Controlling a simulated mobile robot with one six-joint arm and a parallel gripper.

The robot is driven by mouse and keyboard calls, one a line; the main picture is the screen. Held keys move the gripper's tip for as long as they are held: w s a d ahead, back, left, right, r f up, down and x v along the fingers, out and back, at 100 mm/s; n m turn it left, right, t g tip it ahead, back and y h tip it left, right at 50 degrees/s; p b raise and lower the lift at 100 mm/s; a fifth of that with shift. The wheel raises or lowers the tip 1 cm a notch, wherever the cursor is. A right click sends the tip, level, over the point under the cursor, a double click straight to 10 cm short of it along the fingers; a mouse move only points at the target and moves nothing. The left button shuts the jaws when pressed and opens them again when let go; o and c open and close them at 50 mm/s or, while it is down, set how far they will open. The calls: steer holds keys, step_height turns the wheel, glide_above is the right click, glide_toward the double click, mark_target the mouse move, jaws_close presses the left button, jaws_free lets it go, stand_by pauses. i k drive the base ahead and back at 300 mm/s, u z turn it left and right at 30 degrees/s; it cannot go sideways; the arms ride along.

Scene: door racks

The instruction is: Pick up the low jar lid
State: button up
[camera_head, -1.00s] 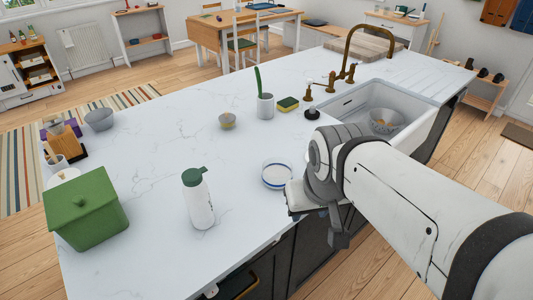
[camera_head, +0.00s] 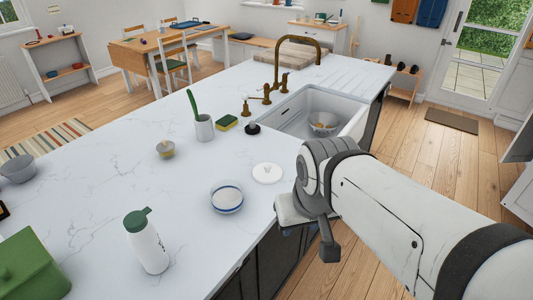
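A low white round lid (camera_head: 267,173) with a small knob on top lies flat on the white marble counter (camera_head: 110,170), near its right edge. I take it for the jar lid. My gripper (camera_head: 308,222) is to the right of the lid and nearer to me, by the counter's edge. The gripper and lid look apart.
A blue-rimmed bowl (camera_head: 227,197) stands left of the lid, and a white bottle with a green cap (camera_head: 147,241) nearer me. A dark-based soap dispenser (camera_head: 252,119) and the sink (camera_head: 311,112) are behind. A green box (camera_head: 30,266) stands at lower left.

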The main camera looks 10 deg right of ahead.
mark_target(268, 172)
steer(key=z, duration=0.05)
steer(key=k, duration=1.3)
steer(key=z, duration=0.4)
steer(key=i, duration=1.9)
steer(key=u, duration=0.75)
